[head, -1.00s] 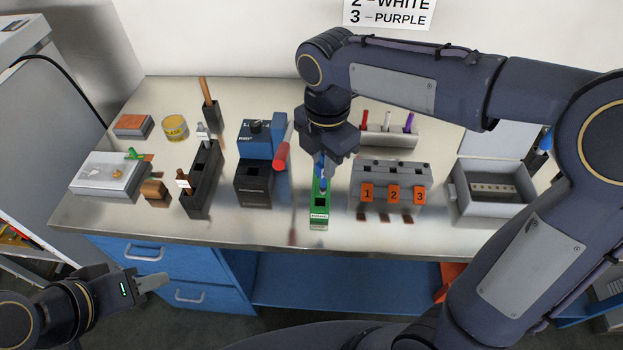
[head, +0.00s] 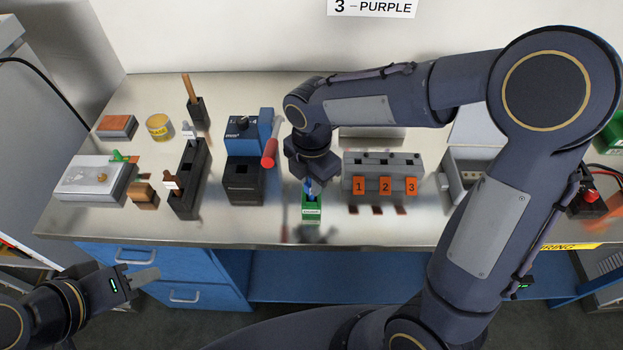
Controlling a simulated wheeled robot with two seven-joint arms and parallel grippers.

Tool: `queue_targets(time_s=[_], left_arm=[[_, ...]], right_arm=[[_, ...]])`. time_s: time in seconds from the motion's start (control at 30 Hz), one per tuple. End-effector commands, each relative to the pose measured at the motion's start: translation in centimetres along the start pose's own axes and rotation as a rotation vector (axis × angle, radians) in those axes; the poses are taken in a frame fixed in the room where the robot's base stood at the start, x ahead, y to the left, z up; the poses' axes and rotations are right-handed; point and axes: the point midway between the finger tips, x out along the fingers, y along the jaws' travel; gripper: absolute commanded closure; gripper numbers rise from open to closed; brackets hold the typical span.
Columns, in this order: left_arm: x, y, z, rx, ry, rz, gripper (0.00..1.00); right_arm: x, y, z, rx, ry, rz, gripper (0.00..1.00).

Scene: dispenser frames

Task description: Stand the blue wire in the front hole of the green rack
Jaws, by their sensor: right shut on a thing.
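The green rack (head: 312,212) stands near the front edge of the bench, in the middle of the head view. My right gripper (head: 311,185) points down above it and hides its rear part. It is shut on the blue wire (head: 310,189), of which only a small blue piece shows below the gripper. The wire is over the front part of the rack; I cannot tell whether its lower end is inside the front hole. My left gripper (head: 146,278) is in front of the bench at lower left, away from the rack, and its jaw gap does not show clearly.
A grey block with orange labels 1, 2, 3 (head: 384,163) stands close to the right of the rack. A blue and black device with a red-handled lever (head: 243,160) stands to the left. A black holder (head: 187,180) is further left. Bare bench lies in front.

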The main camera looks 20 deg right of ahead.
Motion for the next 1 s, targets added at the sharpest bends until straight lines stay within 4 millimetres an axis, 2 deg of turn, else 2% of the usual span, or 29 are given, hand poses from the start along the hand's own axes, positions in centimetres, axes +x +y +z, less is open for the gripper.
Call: queue_targets(time_s=[0.23, 0.27, 0.43, 0.67, 0.8, 0.87, 1.0], left_arm=[[0.2, -0.1, 0.1, 0.000, 0.000, 0.000, 0.64], [0.2, -0.1, 0.1, 0.000, 0.000, 0.000, 0.64], [0.1, -0.1, 0.1, 0.000, 0.000, 0.000, 0.64], [0.1, -0.1, 0.1, 0.000, 0.000, 0.000, 0.64], [-0.1, 0.0, 0.0, 0.000, 0.000, 0.000, 0.64], [-0.1, 0.0, 0.0, 0.000, 0.000, 0.000, 0.64], [-0.1, 0.1, -0.1, 0.000, 0.000, 0.000, 0.64]], right_arm=[[0.3, 0.0, 0.0, 0.000, 0.000, 0.000, 1.00], [0.3, 0.0, 0.0, 0.000, 0.000, 0.000, 0.83], [0.2, 0.0, 0.0, 0.000, 0.000, 0.000, 0.62], [0.2, 0.0, 0.0, 0.000, 0.000, 0.000, 0.62], [-0.5, 0.1, 0.0, 0.001, 0.000, 0.002, 0.62], [-1.3, 0.1, 0.0, 0.001, 0.000, 0.004, 0.62], [-4.1, 0.1, 0.0, 0.001, 0.000, 0.007, 0.62]])
